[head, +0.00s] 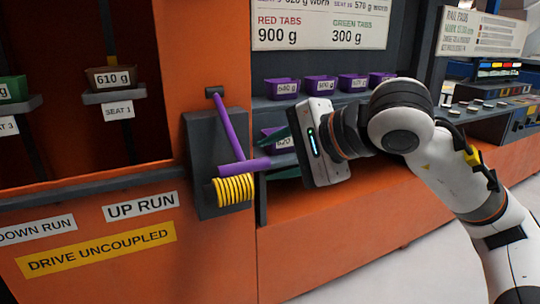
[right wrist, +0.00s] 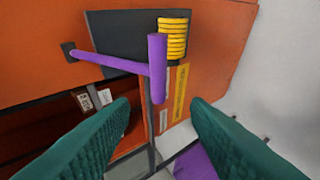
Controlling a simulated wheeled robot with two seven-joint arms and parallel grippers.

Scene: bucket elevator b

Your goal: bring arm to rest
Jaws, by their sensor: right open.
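My right arm (head: 460,185) reaches in from the right, its white and grey links bent toward the orange machine. My right gripper (head: 275,156) is open, with its teal fingers pointing left toward the purple crank handle (head: 245,167). In the right wrist view the open fingers (right wrist: 160,105) have a gap between them, and the purple handle (right wrist: 157,68) stands ahead, not gripped. The handle hangs from a purple lever (head: 228,125) on a dark plate, beside a yellow coil (head: 234,190). My left gripper is not in view.
Several purple bins (head: 320,86) stand on a shelf behind my right gripper, and another purple bin (head: 272,141) is partly hidden by it. A brown 610 g bucket (head: 110,78) sits at left. Clear pale floor (head: 400,275) lies at lower right.

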